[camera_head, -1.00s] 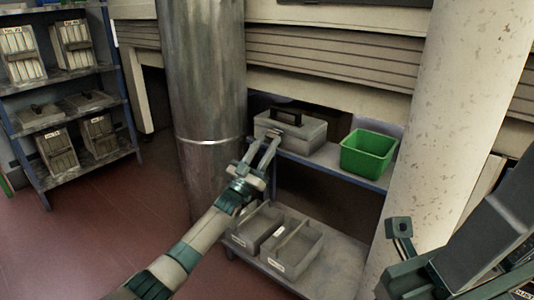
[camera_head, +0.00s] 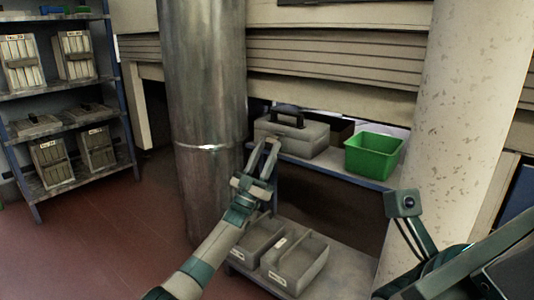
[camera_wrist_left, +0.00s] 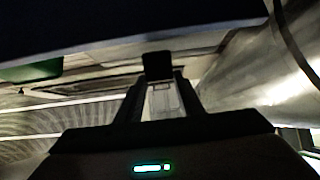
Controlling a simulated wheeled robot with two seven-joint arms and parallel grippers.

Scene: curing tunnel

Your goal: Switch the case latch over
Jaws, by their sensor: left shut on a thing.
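The grey case (camera_head: 309,139) with a black handle on its lid sits on the upper shelf board, beside the metal pipe. My left gripper (camera_head: 269,148) is at the case's front left corner. It is shut on a small dark piece (camera_wrist_left: 158,65), which shows between the fingertips in the left wrist view. This piece is probably the case latch, but it is too dark and small to be sure. Which way the latch points cannot be told. Part of my right arm shows at the lower right, but its fingers are not visible.
A green bin (camera_head: 373,157) stands right of the case. Open grey trays (camera_head: 297,262) lie on the lower shelf. A metal pipe (camera_head: 207,110) stands close left of my gripper, and a pale column (camera_head: 453,110) rises at the right. A rack (camera_head: 68,131) stands far left.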

